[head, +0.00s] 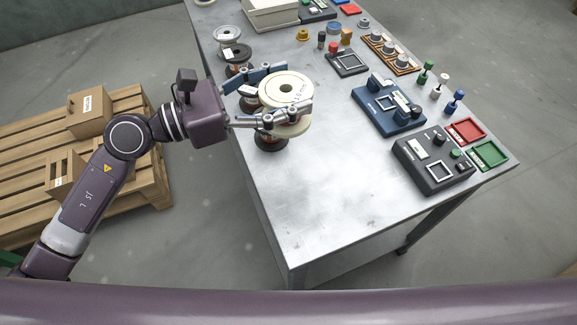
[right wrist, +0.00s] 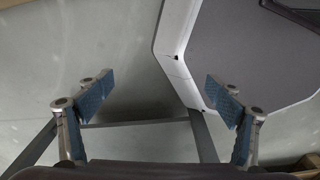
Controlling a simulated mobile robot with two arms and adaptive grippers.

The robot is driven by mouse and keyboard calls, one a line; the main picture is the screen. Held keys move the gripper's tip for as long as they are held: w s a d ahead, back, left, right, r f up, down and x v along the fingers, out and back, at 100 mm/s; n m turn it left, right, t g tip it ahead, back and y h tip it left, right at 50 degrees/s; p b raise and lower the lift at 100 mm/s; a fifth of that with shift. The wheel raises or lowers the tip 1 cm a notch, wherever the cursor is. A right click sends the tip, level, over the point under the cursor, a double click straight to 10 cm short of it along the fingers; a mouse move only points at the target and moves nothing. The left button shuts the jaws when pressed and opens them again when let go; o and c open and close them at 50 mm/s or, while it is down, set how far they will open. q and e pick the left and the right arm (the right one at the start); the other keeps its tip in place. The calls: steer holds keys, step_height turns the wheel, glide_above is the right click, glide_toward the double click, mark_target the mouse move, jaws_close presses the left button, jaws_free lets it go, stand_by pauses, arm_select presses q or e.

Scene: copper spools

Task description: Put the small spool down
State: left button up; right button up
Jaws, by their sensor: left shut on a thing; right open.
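Whether the spool's underside touches anything is hidden. A dark-based copper spool (head: 270,146) shows partly below it, and another spool is partly hidden behind the gripper. My right gripper (right wrist: 160,92) is open and empty in the right wrist view, its blue-padded fingers wide apart.
A white spool (head: 228,36) and a dark spool (head: 237,56) stand at the table's far left. Blue (head: 388,106) and dark grey (head: 434,162) devices, plus red (head: 466,131) and green (head: 488,154) trays, line the right side. The near tabletop is clear.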

arm_select(q)
steer(key=shift+w+d+r, duration=0.1)
steer(key=shift+w+d, duration=0.05)
steer(key=shift+d, duration=0.1)
step_height(320, 180, down, 20)
steer(key=shift+r+b, duration=0.15)
steer(key=shift+b, duration=0.25)
arm_select(e)
steer(key=shift+w+d+f, duration=0.25)
steer(key=shift+w+d, duration=0.15)
steer(key=shift+d, duration=0.15)
arm_select(q)
steer(key=o, duration=1.1)
arm_select(e)
steer(key=shift+a+f, duration=0.15)
